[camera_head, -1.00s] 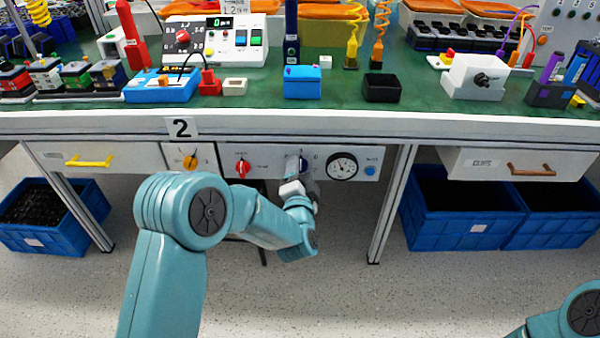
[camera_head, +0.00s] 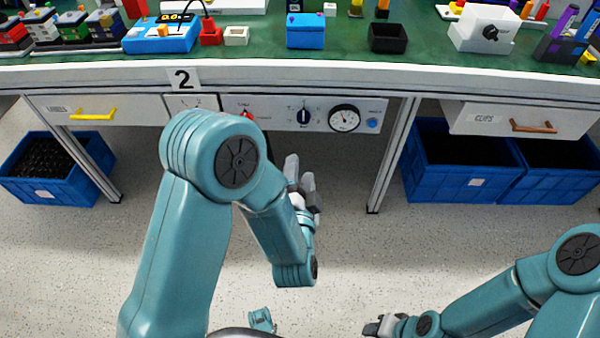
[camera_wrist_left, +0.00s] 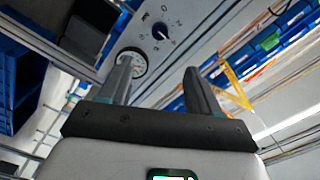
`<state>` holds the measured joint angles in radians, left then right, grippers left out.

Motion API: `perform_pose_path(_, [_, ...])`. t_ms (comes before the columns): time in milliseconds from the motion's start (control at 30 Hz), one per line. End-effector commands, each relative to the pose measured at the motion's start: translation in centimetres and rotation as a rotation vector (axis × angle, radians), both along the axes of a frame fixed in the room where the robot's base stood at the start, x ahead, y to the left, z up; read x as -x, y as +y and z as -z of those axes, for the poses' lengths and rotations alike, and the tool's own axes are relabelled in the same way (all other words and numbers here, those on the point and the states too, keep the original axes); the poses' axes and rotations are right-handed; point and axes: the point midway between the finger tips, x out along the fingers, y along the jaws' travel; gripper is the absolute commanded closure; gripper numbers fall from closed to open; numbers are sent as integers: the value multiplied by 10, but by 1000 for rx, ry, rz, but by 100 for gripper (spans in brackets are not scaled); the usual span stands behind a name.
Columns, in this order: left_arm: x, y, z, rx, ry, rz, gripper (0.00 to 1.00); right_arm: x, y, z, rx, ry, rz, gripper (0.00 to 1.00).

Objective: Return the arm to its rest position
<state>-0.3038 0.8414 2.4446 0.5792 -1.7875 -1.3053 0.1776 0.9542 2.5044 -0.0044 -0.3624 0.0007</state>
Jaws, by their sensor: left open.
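Blue crates stand under the bench at left (camera_head: 58,170) and right (camera_head: 455,165). A bench leg (camera_head: 393,155) is right of the gripper. The floor in front is clear.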

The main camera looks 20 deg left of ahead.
Motion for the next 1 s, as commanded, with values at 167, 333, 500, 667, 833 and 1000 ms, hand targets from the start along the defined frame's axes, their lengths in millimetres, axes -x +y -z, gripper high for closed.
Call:
perform_pose_path(167, [2,-1,0,-1,-1,-1,38,0,0,0,0,1,0,57])
perform_pose_path(333, [2,-1,0,0,0,0,38,0,0,0,0,1,0,57])
perform_pose_path(500, [2,-1,0,0,0,0,38,0,0,0,0,0,0,57])
perform_pose_path(667, [2,21,11,-2,24,-49,38,0,0,0,0,0,0,57])
perform_pose_path(833, [11,78,74,59,195,-128,38,0,0,0,0,0,0,57])
perform_pose_path(1000, [47,70,177,507,525,-81,38,0,0,0,0,0,0,57])
